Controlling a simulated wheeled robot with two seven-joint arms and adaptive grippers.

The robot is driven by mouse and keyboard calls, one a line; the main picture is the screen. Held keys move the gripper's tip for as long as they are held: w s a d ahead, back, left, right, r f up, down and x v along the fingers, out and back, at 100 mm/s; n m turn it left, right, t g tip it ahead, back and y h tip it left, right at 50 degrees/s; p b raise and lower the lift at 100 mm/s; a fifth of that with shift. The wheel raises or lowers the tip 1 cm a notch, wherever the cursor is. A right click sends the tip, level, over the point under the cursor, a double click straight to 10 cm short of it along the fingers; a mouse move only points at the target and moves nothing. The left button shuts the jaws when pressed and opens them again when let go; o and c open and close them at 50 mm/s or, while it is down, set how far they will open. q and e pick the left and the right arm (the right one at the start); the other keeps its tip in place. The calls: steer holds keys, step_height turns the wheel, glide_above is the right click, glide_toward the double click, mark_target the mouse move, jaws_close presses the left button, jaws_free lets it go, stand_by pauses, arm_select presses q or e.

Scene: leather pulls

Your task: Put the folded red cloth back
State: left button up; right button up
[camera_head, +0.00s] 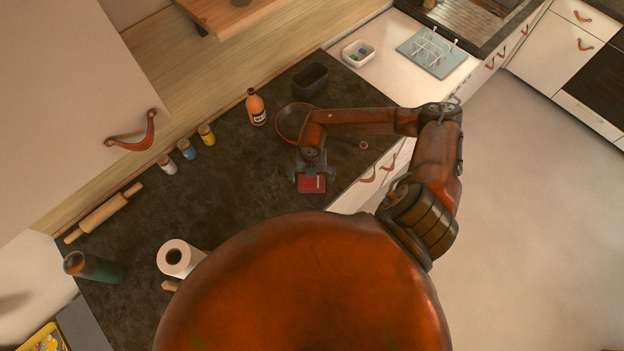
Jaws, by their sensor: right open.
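The folded red cloth (312,183) lies on the dark countertop near its front edge, in the head view. My right gripper (309,178) is open, directly above or around the far part of the cloth. From this angle I cannot tell whether its fingers touch the cloth. The gripper hides part of the cloth. My left gripper is not in view.
Several small jars, a rolling pin (104,212) and a paper roll (175,258) are to the left. Counter left of the cloth is clear.

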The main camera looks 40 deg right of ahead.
mark_target(312, 181)
step_height(312, 181, up, 11)
steer(key=b, duration=0.2)
steer(key=shift+b, duration=0.3)
stand_by(0.3)
